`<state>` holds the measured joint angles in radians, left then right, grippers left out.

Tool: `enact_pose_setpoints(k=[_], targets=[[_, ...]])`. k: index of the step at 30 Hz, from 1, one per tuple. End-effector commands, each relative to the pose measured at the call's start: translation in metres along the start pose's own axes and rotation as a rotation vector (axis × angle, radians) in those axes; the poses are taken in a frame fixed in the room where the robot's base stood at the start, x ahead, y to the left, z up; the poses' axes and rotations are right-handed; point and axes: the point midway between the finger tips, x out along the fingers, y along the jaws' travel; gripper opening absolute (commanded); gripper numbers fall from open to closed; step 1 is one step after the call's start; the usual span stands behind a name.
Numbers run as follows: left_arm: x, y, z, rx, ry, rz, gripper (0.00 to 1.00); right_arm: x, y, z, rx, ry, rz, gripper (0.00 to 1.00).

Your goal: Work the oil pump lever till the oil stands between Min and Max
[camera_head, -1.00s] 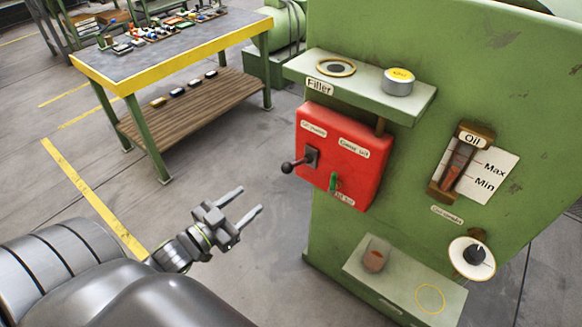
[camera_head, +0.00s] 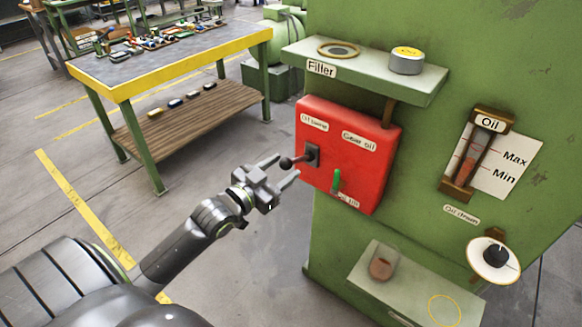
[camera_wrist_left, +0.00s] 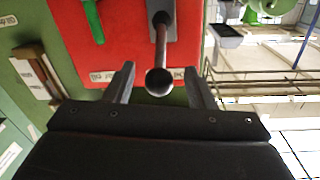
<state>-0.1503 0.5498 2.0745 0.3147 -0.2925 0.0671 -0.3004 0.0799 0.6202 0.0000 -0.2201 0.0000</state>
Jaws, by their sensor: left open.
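The red box (camera_head: 350,185) on the green machine bears a lever with a black ball knob (camera_head: 286,162) that sticks out to the left. In the left wrist view the knob (camera_wrist_left: 159,82) shows between the spread fingertips of my left gripper (camera_wrist_left: 158,72). In the head view my left gripper (camera_head: 287,167) is open at the lever's end; I cannot tell whether it touches the knob. The oil gauge (camera_head: 470,158) has Max and Min marks on a white card (camera_head: 508,166). Its tube looks reddish, but the exact level is unclear. My right gripper is out of view.
A small green lever (camera_head: 337,181) is low on the red box. The filler shelf (camera_head: 365,72) juts out above it, with a round grey cap (camera_head: 407,60). A workbench (camera_head: 175,60) stands at the back left.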

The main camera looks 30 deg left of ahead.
Motion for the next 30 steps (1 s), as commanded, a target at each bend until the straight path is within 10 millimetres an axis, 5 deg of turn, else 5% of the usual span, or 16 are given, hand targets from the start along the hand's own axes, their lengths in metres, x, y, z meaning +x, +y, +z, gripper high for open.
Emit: enact_pose_setpoints(k=[9,20,30], targets=[[0.034,0.0,-0.001,0.0,0.002,0.0,0.49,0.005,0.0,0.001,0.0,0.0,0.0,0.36],[0.037,0.0,-0.001,0.001,0.0,0.001,0.49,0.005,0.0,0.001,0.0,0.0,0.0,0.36],[0.037,0.0,-0.001,0.001,0.001,0.001,0.05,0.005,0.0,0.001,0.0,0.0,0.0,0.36]])
